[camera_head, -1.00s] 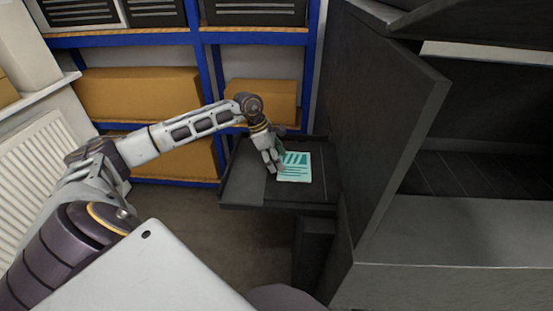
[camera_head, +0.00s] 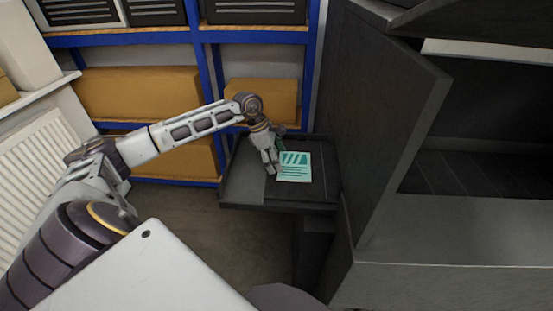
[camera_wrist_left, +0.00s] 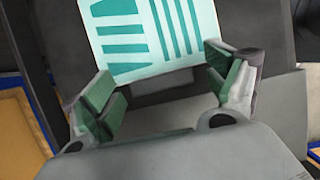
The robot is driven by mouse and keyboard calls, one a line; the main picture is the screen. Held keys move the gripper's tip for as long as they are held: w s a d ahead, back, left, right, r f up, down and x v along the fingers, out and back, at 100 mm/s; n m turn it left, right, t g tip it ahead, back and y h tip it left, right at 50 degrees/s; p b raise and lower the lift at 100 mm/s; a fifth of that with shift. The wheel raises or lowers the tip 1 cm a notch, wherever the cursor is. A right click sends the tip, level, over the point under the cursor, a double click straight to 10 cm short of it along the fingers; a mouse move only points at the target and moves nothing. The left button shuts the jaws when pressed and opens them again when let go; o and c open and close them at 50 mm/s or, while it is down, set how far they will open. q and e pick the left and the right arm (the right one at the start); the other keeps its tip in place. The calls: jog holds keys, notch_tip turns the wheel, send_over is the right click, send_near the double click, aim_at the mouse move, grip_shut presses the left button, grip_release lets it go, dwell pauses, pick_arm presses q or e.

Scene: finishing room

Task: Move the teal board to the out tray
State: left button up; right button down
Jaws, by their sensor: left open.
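The teal board (camera_head: 296,167) is a flat white-and-teal striped panel. It lies on a dark tray-like shelf (camera_head: 240,190) attached to the left side of a large dark machine. My left gripper (camera_head: 273,163) is at the board's left edge in the head view. In the left wrist view the fingers (camera_wrist_left: 165,88) are open, with green pads facing each other, and the board (camera_wrist_left: 150,35) lies just beyond them. Nothing is between the pads. My right gripper is not in view. I cannot tell which thing is the out tray.
The dark machine (camera_head: 390,130) fills the right side, its panel rising close beside the shelf. A blue rack (camera_head: 210,80) with cardboard boxes (camera_head: 140,93) stands behind. A radiator (camera_head: 40,160) is at the left. Floor shows below the shelf.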

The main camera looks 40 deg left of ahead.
pick_arm(q)
jog(key=v, duration=1.2)
jog(key=shift+d, duration=0.1)
dwell(0.4)
